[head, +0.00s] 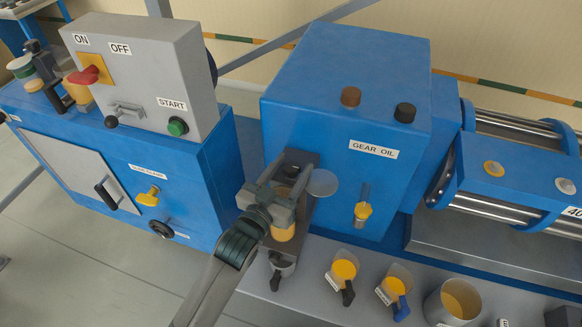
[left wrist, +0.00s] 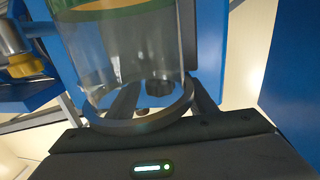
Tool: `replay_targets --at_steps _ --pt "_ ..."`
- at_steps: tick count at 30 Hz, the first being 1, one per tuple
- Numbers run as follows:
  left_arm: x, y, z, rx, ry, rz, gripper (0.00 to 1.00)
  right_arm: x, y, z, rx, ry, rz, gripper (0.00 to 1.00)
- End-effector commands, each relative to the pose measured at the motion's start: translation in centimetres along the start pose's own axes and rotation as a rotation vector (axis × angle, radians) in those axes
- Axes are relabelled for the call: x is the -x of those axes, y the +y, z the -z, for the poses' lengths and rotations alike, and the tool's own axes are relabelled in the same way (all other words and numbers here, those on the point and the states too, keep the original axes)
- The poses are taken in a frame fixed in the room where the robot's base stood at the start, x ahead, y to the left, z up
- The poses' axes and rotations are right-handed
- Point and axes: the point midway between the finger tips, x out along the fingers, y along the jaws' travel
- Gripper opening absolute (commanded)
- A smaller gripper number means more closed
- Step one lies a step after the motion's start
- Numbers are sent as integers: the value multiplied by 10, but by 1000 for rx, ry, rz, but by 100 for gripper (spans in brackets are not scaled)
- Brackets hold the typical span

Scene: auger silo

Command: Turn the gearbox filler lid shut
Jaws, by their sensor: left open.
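The blue gearbox (head: 345,70) carries the label GEAR OIL. I cannot tell for sure which part is the filler lid. My left gripper (head: 272,196) is open in front of the bracket and hides part of it. In the left wrist view a clear cylinder (left wrist: 125,50) with a grey bottom ring stands close before the open gripper (left wrist: 165,105). I cannot tell whether they touch.
A grey switch box (head: 145,75) is on the blue cabinet at left; rollers (head: 520,205) are at right.

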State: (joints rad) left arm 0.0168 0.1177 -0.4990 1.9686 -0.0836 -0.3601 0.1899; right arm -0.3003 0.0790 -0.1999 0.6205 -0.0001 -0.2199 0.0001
Motion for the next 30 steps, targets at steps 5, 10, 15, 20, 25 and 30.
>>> replay_targets --at_steps 5,10,15,20,25,30 --pt "0 0 0 0 0 0 20 0 0 0 0 0 0 31" --pt "0 0 0 0 0 0 0 0 0 0 0 0 0 31" --pt "0 0 0 -1 -1 -8 0 0 0 0 1 -1 0 31" --pt "0 -1 0 -3 -2 -33 0 1 1 0 1 -1 -1 31" --pt "0 -2 0 -6 -2 -88 0 2 2 0 1 -1 -1 31" --pt "0 -3 -1 -9 -2 -170 0 2 2 0 1 -1 -2 31"
